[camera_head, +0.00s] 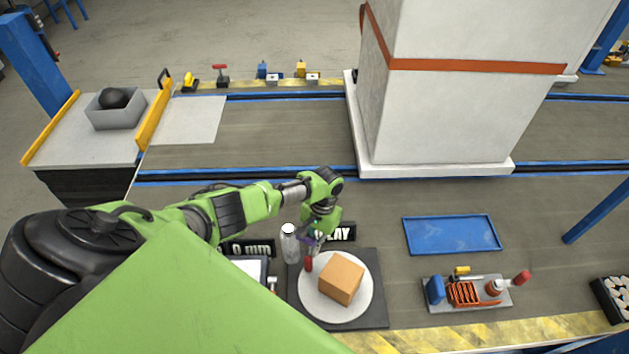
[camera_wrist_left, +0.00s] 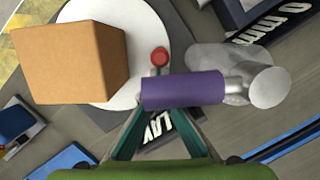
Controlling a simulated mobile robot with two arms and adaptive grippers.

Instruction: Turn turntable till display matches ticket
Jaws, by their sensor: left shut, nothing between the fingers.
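The turntable is a white disc (camera_head: 309,296) on a dark square base, front centre in the head view; its disc (camera_wrist_left: 142,35) also shows in the left wrist view. A tan box (camera_head: 341,277) sits on the disc, and it fills the upper left of the wrist view (camera_wrist_left: 65,65). A red-topped peg (camera_head: 308,263) stands at the disc's rim, also in the wrist view (camera_wrist_left: 160,56). My right gripper is out of view.
Black signs reading "LAY" (camera_head: 341,233) and "0 mm" (camera_head: 252,249) stand behind, partly hidden. A blue tray (camera_head: 452,234) and a small tool board (camera_head: 466,293) lie to the right. A white pillar rises behind.

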